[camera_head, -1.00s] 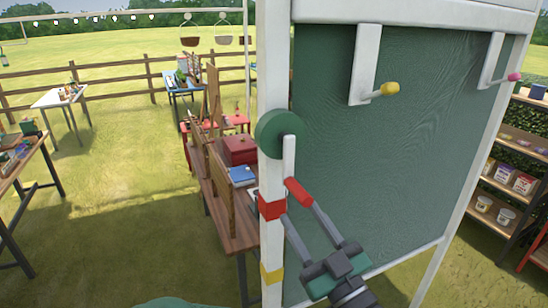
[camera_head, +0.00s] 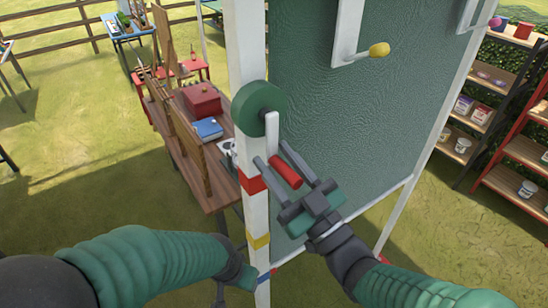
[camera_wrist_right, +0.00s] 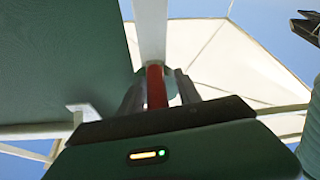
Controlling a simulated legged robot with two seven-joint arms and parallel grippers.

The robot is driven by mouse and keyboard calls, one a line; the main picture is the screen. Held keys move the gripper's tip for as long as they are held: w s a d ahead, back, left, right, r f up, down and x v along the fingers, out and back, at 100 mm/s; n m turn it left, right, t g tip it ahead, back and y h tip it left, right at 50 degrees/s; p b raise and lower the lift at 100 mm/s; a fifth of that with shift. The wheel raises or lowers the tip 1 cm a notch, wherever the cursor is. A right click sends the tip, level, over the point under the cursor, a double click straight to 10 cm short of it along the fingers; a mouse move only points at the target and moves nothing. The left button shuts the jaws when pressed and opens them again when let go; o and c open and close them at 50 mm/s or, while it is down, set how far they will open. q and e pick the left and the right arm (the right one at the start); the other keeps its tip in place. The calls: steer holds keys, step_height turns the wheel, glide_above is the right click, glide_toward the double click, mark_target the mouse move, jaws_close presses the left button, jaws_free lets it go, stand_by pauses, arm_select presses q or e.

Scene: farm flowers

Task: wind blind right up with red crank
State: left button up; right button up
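The red crank handle (camera_head: 286,168) sticks out from a white crank arm (camera_head: 272,132) that hangs straight down from a green wheel (camera_head: 259,106) on the white post. My right gripper (camera_head: 284,166) is open, with one finger on each side of the red handle. In the wrist view the handle (camera_wrist_right: 156,88) stands between the two fingers (camera_wrist_right: 158,92), with a small gap visible at the right finger. The green blind (camera_head: 360,130) fills the white frame down to near its bottom rail.
The white post (camera_head: 247,50) carries red and yellow bands. A yellow-knobbed crank (camera_head: 379,49) hangs higher on the frame. A wooden table (camera_head: 190,160) with a red box (camera_head: 201,100) stands behind the post. Shelves (camera_head: 515,150) stand at right.

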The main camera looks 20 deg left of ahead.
steer(key=shift+w+d+f, duration=0.1)
steer(key=shift+w+d, duration=0.15)
steer(key=shift+d, duration=0.15)
steer(key=c, duration=0.5)
steer(key=shift+c, duration=1.1)
steer(key=shift+a, duration=0.1)
jaws_close()
steer(key=shift+s+f, duration=0.1)
